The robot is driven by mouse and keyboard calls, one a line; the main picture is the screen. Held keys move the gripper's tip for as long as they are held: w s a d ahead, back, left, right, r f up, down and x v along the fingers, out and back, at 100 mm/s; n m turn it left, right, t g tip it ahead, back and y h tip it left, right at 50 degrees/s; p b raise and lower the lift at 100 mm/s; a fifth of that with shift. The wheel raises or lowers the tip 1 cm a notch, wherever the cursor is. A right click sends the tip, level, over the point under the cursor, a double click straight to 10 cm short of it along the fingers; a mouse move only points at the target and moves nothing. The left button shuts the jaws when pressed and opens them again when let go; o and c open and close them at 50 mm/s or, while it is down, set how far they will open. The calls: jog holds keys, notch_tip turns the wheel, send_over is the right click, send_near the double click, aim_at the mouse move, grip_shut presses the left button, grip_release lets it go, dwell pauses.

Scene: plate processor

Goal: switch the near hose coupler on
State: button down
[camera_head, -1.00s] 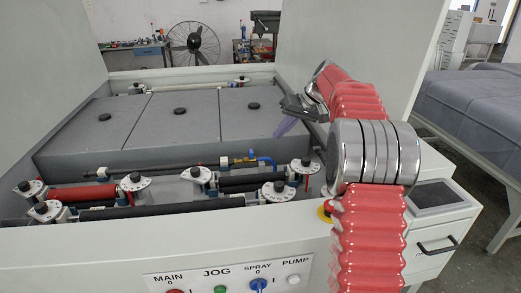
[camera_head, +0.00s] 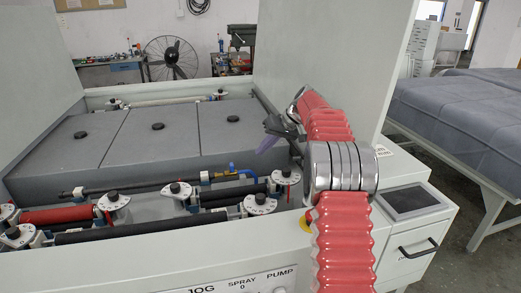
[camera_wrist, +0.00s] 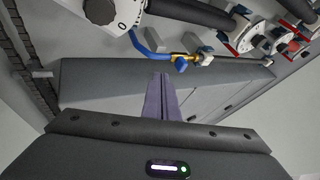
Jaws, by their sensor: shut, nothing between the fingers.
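The hose coupler is a small brass fitting (camera_head: 215,174) on the dark pipe across the machine, with a blue part (camera_head: 232,168) and a blue hose beside it. In the wrist view, the brass fitting (camera_wrist: 204,60), the blue handle (camera_wrist: 181,64) and the blue hose (camera_wrist: 145,45) lie beyond my fingertips. My gripper (camera_head: 264,146) is above and to the right of the coupler, over the right grey cover. Its purple fingers (camera_wrist: 161,80) are together and empty, apart from the coupler. The handle's exact angle is hard to tell.
Several rollers with white dial ends (camera_head: 259,203) lie in front of the coupler. Grey covers (camera_head: 150,137) lie behind it. Upright machine walls (camera_head: 325,70) stand at the sides. A small screen (camera_head: 411,201) is at the right.

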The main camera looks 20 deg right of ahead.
aim_at(232, 165)
jog(key=w+a+f, duration=0.1)
jog(key=a+f, duration=0.1)
jog(key=w+a+f, duration=0.1)
jog(key=a+f, duration=0.1)
jog(key=w+a+f, duration=0.2)
jog(key=shift+w+a+f, duration=0.1)
jog(key=shift+a, duration=0.35)
jog(key=shift+w+a, duration=0.15)
jog(key=shift+a, duration=0.5)
jog(key=shift+w+a, duration=0.15)
jog(key=shift+a, duration=0.5)
jog(key=d, duration=0.4)
jog(key=shift+s+f, duration=0.1)
jog(key=shift+s, duration=0.2)
jog(key=v, duration=1)
